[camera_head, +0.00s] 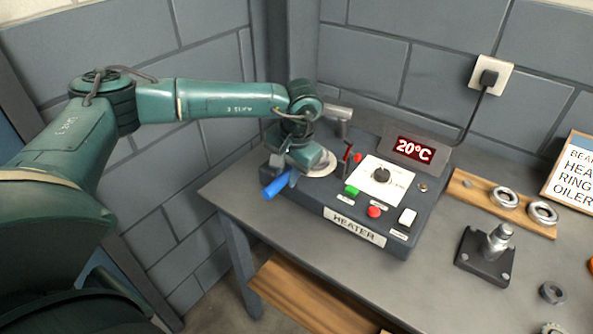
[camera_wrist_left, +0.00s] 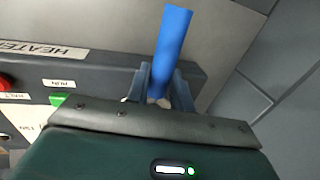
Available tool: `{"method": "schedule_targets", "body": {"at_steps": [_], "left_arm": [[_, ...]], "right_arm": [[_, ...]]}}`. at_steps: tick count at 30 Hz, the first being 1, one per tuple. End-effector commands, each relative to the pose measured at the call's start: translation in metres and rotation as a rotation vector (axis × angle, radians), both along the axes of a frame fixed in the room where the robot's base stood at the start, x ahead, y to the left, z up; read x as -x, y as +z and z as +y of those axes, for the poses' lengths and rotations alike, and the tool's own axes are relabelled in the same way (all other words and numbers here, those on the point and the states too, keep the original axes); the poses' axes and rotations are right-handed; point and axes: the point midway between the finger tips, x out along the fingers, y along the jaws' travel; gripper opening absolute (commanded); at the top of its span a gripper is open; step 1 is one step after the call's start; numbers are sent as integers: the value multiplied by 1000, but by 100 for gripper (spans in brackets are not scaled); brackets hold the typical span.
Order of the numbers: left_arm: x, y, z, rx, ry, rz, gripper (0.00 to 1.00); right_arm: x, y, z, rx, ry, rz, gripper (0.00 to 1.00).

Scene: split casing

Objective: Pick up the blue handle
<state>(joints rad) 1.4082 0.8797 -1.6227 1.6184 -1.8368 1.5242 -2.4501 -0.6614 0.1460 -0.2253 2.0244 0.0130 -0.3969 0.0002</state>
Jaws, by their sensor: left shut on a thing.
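The blue handle (camera_head: 277,186) sticks out at the front left corner of the heater (camera_head: 330,215). My left gripper (camera_head: 292,172) is shut on the blue handle, with its arm reaching in from the left over the heater. In the left wrist view the blue handle (camera_wrist_left: 170,45) runs up from between the two fingers of my left gripper (camera_wrist_left: 160,85). The inner end of the handle is hidden by the gripper, so I cannot tell whether it is attached to anything. My right gripper is not in view.
The grey table (camera_head: 400,290) is clear in front.

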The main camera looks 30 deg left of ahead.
Motion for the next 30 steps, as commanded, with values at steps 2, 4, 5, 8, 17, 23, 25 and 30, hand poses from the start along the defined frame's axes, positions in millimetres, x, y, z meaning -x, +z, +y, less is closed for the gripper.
{"method": "schedule_targets", "body": {"at_steps": [2,4,5,8,17,23,25,30], "left_arm": [[0,0,0,0,0,-1,0],[0,0,0,0,0,-1,0],[0,0,0,0,0,-1,0],[-2,3,0,2,1,-7,0],[-3,15,0,2,0,-11,0],[-3,50,-1,2,-1,-13,0],[-3,63,-1,3,0,-12,0],[-2,89,-1,2,0,-9,0]], "right_arm": [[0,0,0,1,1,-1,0],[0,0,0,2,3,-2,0],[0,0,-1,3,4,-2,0],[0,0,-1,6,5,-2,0],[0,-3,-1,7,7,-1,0],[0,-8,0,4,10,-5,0],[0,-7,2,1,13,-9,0],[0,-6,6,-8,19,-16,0]]}}
